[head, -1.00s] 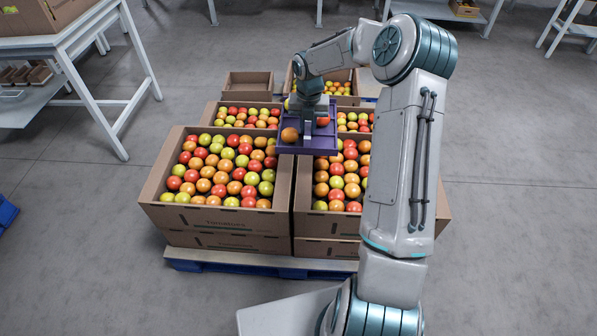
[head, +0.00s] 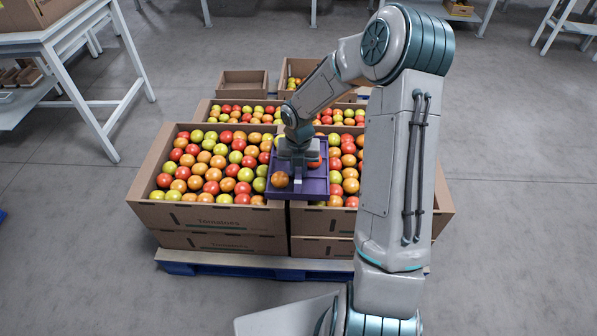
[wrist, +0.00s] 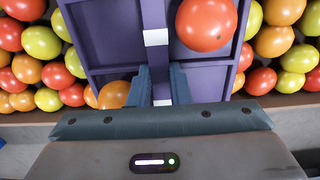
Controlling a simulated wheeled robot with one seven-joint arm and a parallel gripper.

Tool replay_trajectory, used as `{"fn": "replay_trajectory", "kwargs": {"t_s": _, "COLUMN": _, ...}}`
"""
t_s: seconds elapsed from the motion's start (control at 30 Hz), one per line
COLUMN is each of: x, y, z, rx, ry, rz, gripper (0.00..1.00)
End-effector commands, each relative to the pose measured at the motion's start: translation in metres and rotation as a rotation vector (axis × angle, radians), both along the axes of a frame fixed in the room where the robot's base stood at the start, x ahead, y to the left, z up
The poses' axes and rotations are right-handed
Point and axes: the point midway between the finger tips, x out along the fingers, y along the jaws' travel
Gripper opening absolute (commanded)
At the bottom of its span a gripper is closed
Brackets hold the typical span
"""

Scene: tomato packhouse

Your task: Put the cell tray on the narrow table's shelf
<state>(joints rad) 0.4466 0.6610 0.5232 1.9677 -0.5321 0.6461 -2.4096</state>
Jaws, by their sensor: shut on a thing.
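The purple cell tray (head: 313,188) is held over the front tomato boxes, above the gap between them. An orange tomato (head: 280,180) and a red tomato lie in its cells. My gripper (head: 298,172) is shut on the tray's middle divider. In the wrist view, the two fingers of my gripper (wrist: 160,86) pinch that divider, with the red tomato (wrist: 206,22) in a right cell and the orange one (wrist: 114,94) at lower left. A white table (head: 40,42) with a lower shelf (head: 18,108) stands at the left; I cannot tell whether it is the narrow one.
Cardboard boxes of tomatoes (head: 215,216) stand stacked on a blue pallet (head: 235,270) below the tray. An emptier box (head: 242,84) is behind. More white tables stand at the back. The grey floor (head: 75,225) is clear left and right of the pallet.

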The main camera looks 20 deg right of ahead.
Motion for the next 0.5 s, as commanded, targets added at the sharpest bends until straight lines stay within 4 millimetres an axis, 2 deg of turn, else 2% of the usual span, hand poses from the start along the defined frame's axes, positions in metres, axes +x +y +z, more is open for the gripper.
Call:
{"fn": "replay_trajectory", "kwargs": {"t_s": 0.3, "x": 0.0006, "y": -0.0002, "z": -0.0021, "rx": 0.000, "ry": -0.001, "rz": 0.000, "gripper": 0.00}}
{"fn": "replay_trajectory", "kwargs": {"t_s": 0.33, "x": 0.0005, "y": -0.0002, "z": -0.0022, "rx": 0.000, "ry": -0.001, "rz": 0.000, "gripper": 0.23}}
{"fn": "replay_trajectory", "kwargs": {"t_s": 0.4, "x": 0.0005, "y": -0.0002, "z": -0.0019, "rx": 0.000, "ry": -0.001, "rz": 0.000, "gripper": 0.39}}
{"fn": "replay_trajectory", "kwargs": {"t_s": 0.5, "x": 0.0005, "y": -0.0003, "z": -0.0019, "rx": 0.000, "ry": -0.001, "rz": 0.000, "gripper": 0.39}}
